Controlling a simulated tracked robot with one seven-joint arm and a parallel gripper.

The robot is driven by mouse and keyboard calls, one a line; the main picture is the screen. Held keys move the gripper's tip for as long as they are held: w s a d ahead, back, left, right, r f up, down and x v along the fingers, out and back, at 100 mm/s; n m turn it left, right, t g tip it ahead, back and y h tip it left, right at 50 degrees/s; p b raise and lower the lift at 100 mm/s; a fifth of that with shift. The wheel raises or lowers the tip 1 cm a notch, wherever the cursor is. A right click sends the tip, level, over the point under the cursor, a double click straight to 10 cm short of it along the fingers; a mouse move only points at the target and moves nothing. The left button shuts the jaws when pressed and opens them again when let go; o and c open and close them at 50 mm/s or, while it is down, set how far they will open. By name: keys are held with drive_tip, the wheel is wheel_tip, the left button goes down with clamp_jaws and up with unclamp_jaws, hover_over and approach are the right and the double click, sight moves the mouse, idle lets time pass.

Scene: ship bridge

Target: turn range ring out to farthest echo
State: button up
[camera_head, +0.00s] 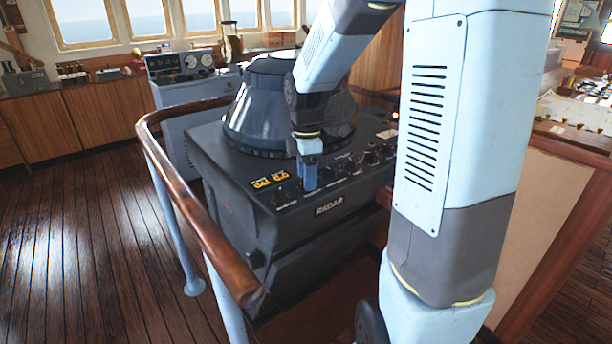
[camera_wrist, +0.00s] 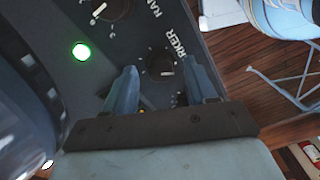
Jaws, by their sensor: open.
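The dark radar console (camera_head: 230,160) has a sloping control panel with a row of black knobs, two yellow readouts (camera_head: 271,180) and a RADAR label. My gripper (camera_head: 310,185) is over the front of this panel. In the wrist view my open gripper (camera_wrist: 161,75) has one finger on each side of a black knob (camera_wrist: 161,66), whose label reads "…RKER". I cannot tell whether the fingers touch it. Another knob (camera_wrist: 112,8) is at the upper left, beside letters beginning "RA". The display and any echo are hidden by the viewing hood (camera_head: 268,115).
A wooden handrail (camera_head: 205,225) on blue posts runs along the console's left side. A green lamp (camera_wrist: 81,50) glows on the panel. A grey instrument cabinet (camera_head: 180,95) stands behind, and a chart table (camera_head: 580,110) is at right. The left floor is clear.

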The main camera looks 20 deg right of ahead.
drive_tip(key=shift+f, duration=0.25)
drive_tip(key=shift+c, duration=0.3)
drive_tip(key=c, duration=0.9)
drive_tip(key=shift+a, duration=0.1)
drive_tip(key=shift+c, duration=0.4)
